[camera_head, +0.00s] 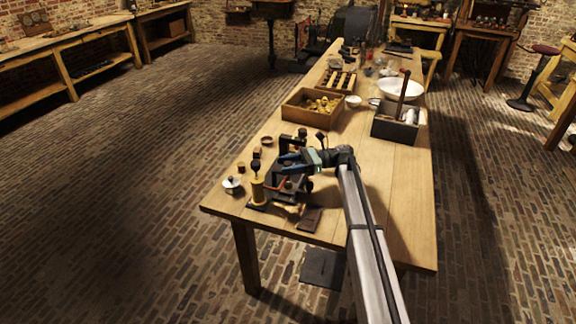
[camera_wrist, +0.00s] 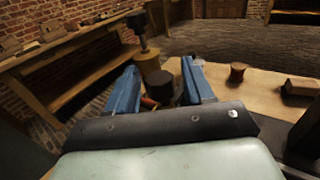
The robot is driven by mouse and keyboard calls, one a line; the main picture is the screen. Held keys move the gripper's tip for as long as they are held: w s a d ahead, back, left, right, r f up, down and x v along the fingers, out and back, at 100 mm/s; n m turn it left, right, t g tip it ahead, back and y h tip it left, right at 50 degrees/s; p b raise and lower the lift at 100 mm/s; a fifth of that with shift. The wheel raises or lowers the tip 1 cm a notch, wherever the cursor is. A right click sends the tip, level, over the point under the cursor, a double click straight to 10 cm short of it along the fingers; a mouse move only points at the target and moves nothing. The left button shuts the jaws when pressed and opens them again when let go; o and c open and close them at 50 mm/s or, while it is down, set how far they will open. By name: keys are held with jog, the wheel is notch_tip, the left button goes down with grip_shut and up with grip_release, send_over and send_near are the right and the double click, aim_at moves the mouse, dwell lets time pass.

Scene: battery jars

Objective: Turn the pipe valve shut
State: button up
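My gripper (camera_head: 284,163) is over the cluster of apparatus at the near left end of the wooden table. In the wrist view its two blue fingers (camera_wrist: 161,66) stand apart, with a gap between them. A dark round-topped piece (camera_wrist: 172,70) shows in that gap, with a reddish bar (camera_wrist: 149,102) low beside the left finger. I cannot tell whether either belongs to the pipe valve, or whether the fingers touch anything. In the head view a red-orange bar (camera_head: 277,186) shows just below the gripper, beside a yellow cylinder (camera_head: 258,191) with a dark top.
A small silver pot (camera_head: 232,185) and small brown pieces (camera_head: 256,153) stand left of the apparatus. A wooden box of yellow parts (camera_head: 298,115), a grey crate (camera_head: 381,128) and a white bowl (camera_head: 401,89) stand farther back. The table (camera_head: 405,190) is bare right of my arm.

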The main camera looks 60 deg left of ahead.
jog(key=w+d, duration=0.2)
jog(key=w, duration=1.1)
jog(key=shift+w+d, duration=0.25)
jog(key=shift+w, duration=0.05)
dwell(0.3)
